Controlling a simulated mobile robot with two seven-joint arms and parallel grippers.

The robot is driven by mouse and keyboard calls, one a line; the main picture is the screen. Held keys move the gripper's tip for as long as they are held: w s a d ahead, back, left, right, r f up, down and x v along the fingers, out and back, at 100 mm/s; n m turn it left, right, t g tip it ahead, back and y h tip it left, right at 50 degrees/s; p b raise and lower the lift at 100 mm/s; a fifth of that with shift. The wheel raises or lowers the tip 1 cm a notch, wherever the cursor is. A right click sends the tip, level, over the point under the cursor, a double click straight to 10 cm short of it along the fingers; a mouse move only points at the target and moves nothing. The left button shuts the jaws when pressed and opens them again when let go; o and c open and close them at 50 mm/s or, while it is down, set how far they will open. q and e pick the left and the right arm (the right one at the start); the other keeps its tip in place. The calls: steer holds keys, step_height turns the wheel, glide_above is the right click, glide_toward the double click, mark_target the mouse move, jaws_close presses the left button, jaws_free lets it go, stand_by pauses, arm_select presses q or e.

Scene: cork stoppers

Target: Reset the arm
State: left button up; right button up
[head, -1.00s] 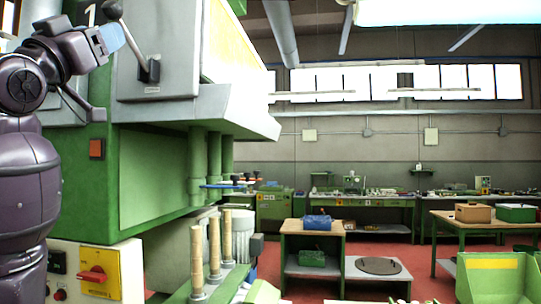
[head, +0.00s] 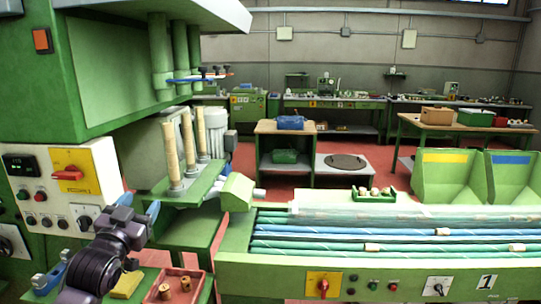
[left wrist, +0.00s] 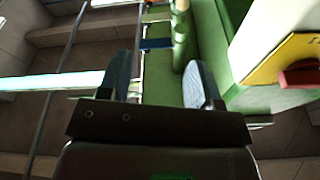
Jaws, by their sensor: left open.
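My left gripper (head: 139,207) is low at the left of the head view, in front of the green machine's control panel. Its two blue-grey fingers are apart with nothing between them. In the left wrist view the left gripper (left wrist: 160,82) also shows open and empty, with part of the green machine beyond it. My dark purple arm comes up from the bottom edge. My right gripper is not in view.
A red tray (head: 200,296) with corks stands close right of my arm. The green machine (head: 88,105) rises behind, with wooden rods (head: 187,140) beside it. Several tubes with corks cross the green bench (head: 400,268); a small green bin (head: 356,197) holds corks.

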arm_select(q)
steer(key=s+f+g+y, duration=0.1)
steer(key=s+f, duration=0.2)
steer(key=f, duration=0.4)
steer(key=s+f+g, duration=0.1)
steer(key=s+f, duration=0.2)
steer(key=f, duration=0.5)
steer(key=s+d+f+n+g+y, duration=0.1)
steer(key=s+f+n+g, duration=0.2)
steer(key=s+f, duration=1.9)
steer(key=s+g, duration=0.1)
steer(key=g, duration=0.2)
steer(key=shift+s+f+g, duration=0.2)
steer(key=shift+f+g, duration=0.05)
steer(key=shift+g, duration=0.05)
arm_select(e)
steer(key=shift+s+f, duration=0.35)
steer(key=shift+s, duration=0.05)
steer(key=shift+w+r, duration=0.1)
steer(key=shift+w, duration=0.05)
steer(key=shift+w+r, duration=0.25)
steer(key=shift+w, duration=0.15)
